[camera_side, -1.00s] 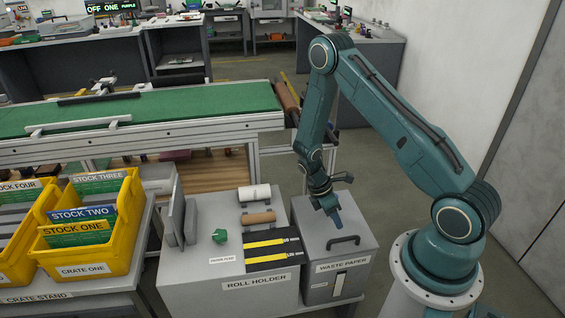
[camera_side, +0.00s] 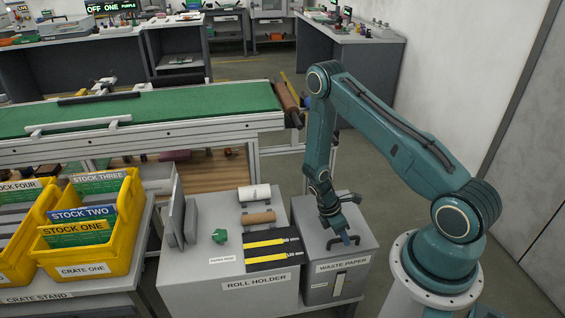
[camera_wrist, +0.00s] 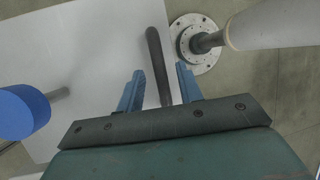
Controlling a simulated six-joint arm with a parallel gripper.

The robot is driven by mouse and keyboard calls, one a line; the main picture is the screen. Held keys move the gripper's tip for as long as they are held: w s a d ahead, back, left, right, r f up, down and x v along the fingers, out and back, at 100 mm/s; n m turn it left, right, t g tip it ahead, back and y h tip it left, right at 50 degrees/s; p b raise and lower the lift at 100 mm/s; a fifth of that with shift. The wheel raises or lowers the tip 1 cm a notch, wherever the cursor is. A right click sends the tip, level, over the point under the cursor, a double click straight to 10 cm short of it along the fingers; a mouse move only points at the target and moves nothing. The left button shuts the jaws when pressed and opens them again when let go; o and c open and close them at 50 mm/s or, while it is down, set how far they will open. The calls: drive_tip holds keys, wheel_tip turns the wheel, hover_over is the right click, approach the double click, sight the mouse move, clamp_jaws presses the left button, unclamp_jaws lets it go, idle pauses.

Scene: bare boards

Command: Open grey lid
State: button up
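The grey lid (camera_side: 311,228) lies flat and shut on the grey waste paper bin (camera_side: 318,288). A dark bar handle (camera_side: 352,240) stands on it, partly hidden by my gripper in the side view. My gripper (camera_side: 343,240) points down over the lid at the handle. In the wrist view the two blue fingers of my gripper (camera_wrist: 158,85) are apart, with the dark handle (camera_wrist: 155,55) between them. A gap shows on each side of the handle. The pale lid surface (camera_wrist: 90,45) lies behind it.
The roll holder (camera_side: 185,285) stands left of the bin, with a white roll (camera_side: 255,193), a brown roll (camera_side: 258,218) and a green object (camera_side: 220,236) on top. Yellow crates (camera_side: 100,250) stand further left. A green conveyor (camera_side: 150,108) runs behind. Floor is clear behind the bin.

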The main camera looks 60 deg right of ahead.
drive_tip(key=shift+c, duration=0.3)
clamp_jaws()
drive_tip(key=shift+r, duration=0.15)
